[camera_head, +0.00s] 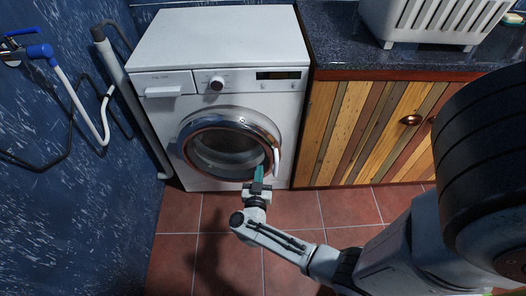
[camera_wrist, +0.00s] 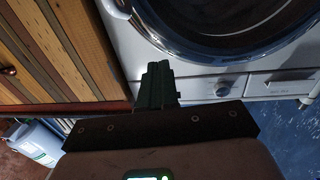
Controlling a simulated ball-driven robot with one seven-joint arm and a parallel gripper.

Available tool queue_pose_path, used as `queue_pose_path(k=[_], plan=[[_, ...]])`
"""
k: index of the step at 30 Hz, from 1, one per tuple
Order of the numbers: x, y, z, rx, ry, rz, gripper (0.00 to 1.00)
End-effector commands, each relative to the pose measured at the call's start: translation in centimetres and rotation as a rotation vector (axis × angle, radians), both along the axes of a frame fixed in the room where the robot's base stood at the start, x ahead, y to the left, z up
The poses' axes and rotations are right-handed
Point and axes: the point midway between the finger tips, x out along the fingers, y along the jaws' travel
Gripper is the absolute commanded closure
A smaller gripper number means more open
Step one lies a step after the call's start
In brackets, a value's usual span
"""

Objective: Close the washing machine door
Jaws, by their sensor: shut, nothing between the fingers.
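The white washing machine (camera_head: 222,50) stands against the blue wall, with its round chrome-rimmed glass door (camera_head: 222,143) on the front. The door lies close to the front panel; I cannot tell whether it is fully shut or slightly ajar. A white handle piece (camera_head: 276,161) shows at the door's right side. My gripper (camera_head: 259,172) is shut and empty, its green fingers in front of the lower right of the door. In the wrist view, my gripper (camera_wrist: 158,70) points toward the machine, with part of the door (camera_wrist: 215,50) above right. I cannot tell whether the fingers touch the door.
A striped wooden cabinet (camera_head: 362,125) with a dark countertop (camera_head: 335,35) stands directly right of the machine. A white slatted basket (camera_head: 435,20) is on the countertop. A grey pipe (camera_head: 130,100) and hoses run along the wall at left. The tiled floor (camera_head: 180,235) in front is clear.

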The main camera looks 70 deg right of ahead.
Motion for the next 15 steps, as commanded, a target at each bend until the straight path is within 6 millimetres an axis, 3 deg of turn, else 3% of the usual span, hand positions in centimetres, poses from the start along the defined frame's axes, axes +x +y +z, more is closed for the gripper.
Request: queue_pose_path(k=[9,15], plan=[[1.8,-6.1,-0.3,-0.001,-0.002,-0.002,1.0],[2.6,-9.0,-0.3,-0.001,-0.001,0.001,1.0]])
